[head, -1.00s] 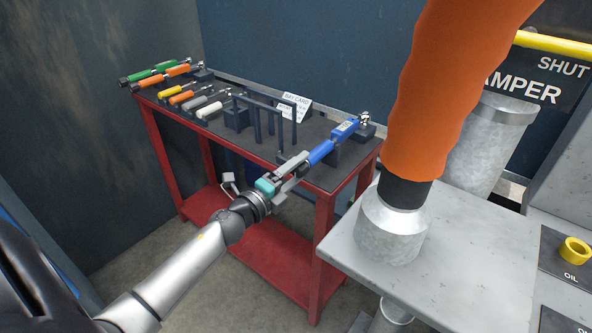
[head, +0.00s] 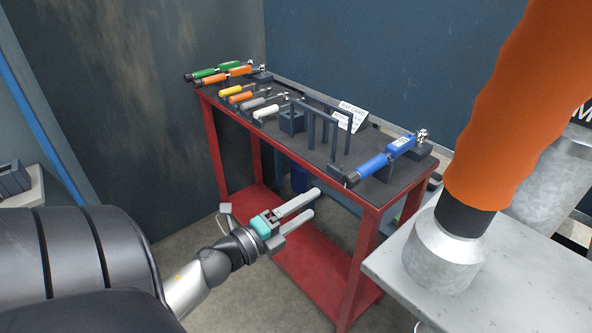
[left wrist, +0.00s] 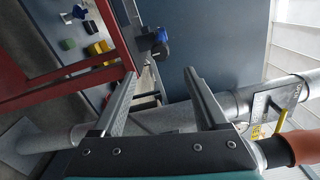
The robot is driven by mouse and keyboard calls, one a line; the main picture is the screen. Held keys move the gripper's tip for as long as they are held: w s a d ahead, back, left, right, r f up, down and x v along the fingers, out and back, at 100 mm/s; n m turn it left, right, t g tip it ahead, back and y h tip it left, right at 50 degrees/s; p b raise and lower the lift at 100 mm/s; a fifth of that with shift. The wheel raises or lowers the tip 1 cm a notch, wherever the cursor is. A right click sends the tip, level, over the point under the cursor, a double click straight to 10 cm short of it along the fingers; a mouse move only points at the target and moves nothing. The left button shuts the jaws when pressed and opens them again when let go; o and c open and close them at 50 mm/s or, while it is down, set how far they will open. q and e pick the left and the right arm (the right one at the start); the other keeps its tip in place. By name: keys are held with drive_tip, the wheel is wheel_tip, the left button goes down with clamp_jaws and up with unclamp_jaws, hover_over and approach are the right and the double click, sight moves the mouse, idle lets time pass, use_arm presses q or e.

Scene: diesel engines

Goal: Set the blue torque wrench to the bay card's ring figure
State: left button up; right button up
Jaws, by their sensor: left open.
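The blue torque wrench (head: 385,157) rests on dark supports at the right end of the red bench (head: 364,215), its dark handle end toward the front edge. Its scale is too small to read. The white bay card (head: 352,114) stands behind a dark rail frame on the bench top; its figures cannot be read. My left gripper (head: 308,205) is open and empty, in front of the bench and below its top, apart from the wrench. Its two fingers also show in the left wrist view (left wrist: 165,98), with nothing between them. My right gripper is not in view.
Several wrenches with green, orange, yellow, grey and white handles (head: 240,90) lie at the bench's left. An orange hose (head: 500,120) with a metal collar stands on a grey table (head: 400,268) at the right. The bench has a red lower shelf (head: 318,262).

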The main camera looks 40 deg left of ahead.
use_arm(q)
drive_tip(key=shift+s+a, duration=0.1)
drive_tip(key=shift+s, duration=1.05)
